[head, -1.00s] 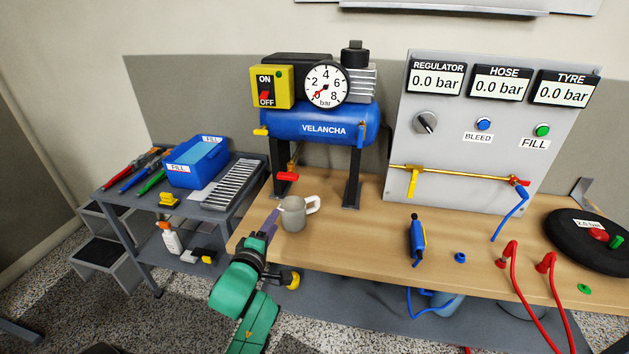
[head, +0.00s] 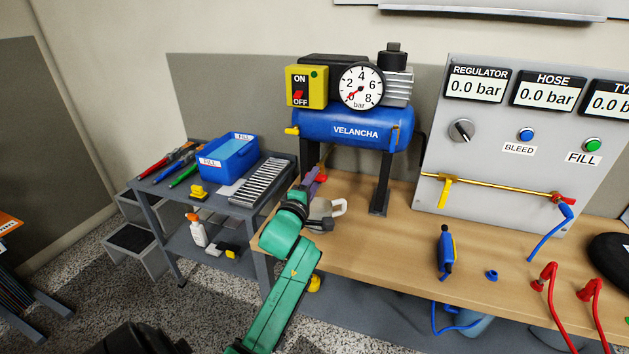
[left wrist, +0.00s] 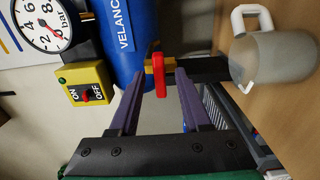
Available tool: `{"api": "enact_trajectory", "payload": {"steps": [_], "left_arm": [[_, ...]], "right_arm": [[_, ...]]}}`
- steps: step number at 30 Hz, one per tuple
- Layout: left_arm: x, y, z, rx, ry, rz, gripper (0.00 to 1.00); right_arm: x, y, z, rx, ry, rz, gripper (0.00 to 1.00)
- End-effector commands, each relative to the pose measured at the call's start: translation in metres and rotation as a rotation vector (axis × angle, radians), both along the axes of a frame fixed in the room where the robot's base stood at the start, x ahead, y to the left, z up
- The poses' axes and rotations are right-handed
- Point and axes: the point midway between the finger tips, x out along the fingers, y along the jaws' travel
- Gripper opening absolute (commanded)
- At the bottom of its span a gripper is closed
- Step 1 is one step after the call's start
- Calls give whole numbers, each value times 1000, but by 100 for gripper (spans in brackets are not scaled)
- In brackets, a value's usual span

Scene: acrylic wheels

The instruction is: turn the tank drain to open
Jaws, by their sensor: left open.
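The blue tank (head: 352,128) marked VELANCHA stands on dark legs at the back of the bench. Its red drain handle (left wrist: 159,75) shows below the tank in the left wrist view, lying between the fingertips or just beyond them. I cannot tell whether they touch it. In the head view only a bit of the red handle (head: 322,178) shows beside my left gripper (head: 314,177), which hides the rest. My left gripper (left wrist: 166,78) is open, with its purple fingers either side of the handle and nothing held. My right gripper is not in view.
A grey mug (head: 322,212) stands close beside my left wrist, which partly hides it. A tank leg (head: 381,185) is to the right. The yellow ON/OFF switch box (head: 308,87) and gauge (head: 361,87) sit above. A side table with a blue bin (head: 228,158) is left.

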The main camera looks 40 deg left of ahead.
Motion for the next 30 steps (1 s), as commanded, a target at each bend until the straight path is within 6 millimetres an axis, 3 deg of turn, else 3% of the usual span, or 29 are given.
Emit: {"api": "enact_trajectory", "payload": {"steps": [6,8,10,11,17,30], "left_arm": [[1,0,0,0,0,0,48],[1,0,0,0,0,0,28],[1,0,0,1,0,0,2],[1,0,0,0,0,0,0],[1,0,1,-12,-4,0,0],[1,0,3,-324,-111,0,0]], "right_arm": [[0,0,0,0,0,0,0],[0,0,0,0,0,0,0],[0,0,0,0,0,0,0],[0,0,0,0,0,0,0],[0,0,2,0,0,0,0],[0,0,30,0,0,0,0]]}}
